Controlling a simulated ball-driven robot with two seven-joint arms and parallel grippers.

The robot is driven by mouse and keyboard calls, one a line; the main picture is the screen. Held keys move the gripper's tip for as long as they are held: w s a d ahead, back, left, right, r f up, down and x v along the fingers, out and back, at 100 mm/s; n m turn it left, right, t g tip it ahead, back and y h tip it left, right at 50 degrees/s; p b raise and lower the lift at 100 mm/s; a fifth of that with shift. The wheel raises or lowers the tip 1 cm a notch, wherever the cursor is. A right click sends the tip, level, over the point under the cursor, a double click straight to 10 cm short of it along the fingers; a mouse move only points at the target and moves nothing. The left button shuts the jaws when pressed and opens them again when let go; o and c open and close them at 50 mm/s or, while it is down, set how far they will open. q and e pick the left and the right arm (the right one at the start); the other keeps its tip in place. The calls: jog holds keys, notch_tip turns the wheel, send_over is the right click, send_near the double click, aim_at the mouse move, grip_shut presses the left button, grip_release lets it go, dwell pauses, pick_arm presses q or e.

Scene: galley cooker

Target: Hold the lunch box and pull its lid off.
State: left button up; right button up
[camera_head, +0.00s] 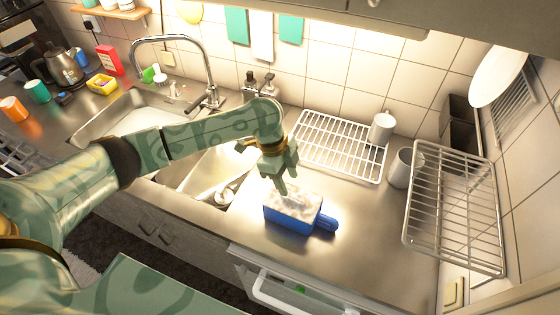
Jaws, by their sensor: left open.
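The lunch box (288,222) stands on the steel worktop to the right of the sinks. It has a blue body and a pale, speckled top (295,203), which seems to be its lid. A blue rounded piece (328,224) sticks out at its right end. My left gripper (284,188) points down over the box's far left part, open, with the fingertips at or just above the pale top. I cannot tell if they touch it. The lid's edges are hard to make out. My right gripper is not in view.
Another mug (402,168) and an upright wire rack (453,210) stand to the right. The sinks are on the left. The worktop right of the box is clear.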

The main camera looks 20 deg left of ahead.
aim_at(293, 195)
pick_arm(q)
jog(key=x, duration=0.5)
jog(key=shift+f+b, duration=0.25)
jog(key=shift+b, duration=0.15)
